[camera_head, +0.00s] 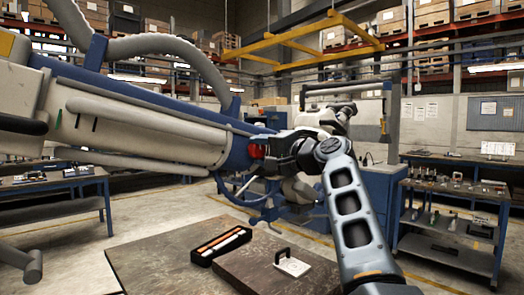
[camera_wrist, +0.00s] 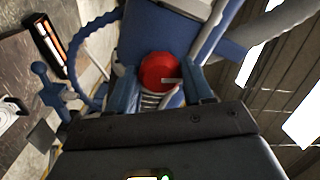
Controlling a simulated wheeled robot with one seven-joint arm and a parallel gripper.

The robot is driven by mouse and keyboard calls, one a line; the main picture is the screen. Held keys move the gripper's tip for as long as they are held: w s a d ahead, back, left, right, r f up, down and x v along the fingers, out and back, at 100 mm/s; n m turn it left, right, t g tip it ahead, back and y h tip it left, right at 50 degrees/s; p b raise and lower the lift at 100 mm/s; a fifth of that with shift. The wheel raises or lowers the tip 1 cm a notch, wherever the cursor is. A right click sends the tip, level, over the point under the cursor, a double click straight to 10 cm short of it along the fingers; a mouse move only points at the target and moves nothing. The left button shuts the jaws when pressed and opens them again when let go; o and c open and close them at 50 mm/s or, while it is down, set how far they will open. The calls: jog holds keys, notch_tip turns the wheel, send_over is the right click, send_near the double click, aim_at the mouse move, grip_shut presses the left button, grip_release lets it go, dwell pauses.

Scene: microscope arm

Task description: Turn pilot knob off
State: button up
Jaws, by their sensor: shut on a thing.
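The pilot knob is red and round; it shows in the wrist view (camera_wrist: 160,72) with a pale pointer mark on its face. In the head view the knob (camera_head: 257,151) sits at the right end of the big white and blue microscope arm (camera_head: 150,125). My gripper (camera_head: 268,148) reaches it from the right. In the wrist view its two blue-grey fingers (camera_wrist: 161,84) stand on either side of the knob, shut on it. Part of the knob's lower side is hidden between the fingers.
A wooden table (camera_head: 150,258) stands below, with a black tray of light and orange sticks (camera_head: 221,245) and a white plate with a black handle (camera_head: 292,265). Blue workbenches (camera_head: 455,240) stand at the right. A grey hose (camera_head: 170,45) loops over the microscope arm.

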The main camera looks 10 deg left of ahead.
dwell(0.3)
jog(key=o, duration=1)
jog(key=shift+o, duration=0.2)
jog(key=b+v, duration=0.2)
jog(key=v, duration=0.6)
jog(key=shift+w, duration=0.1)
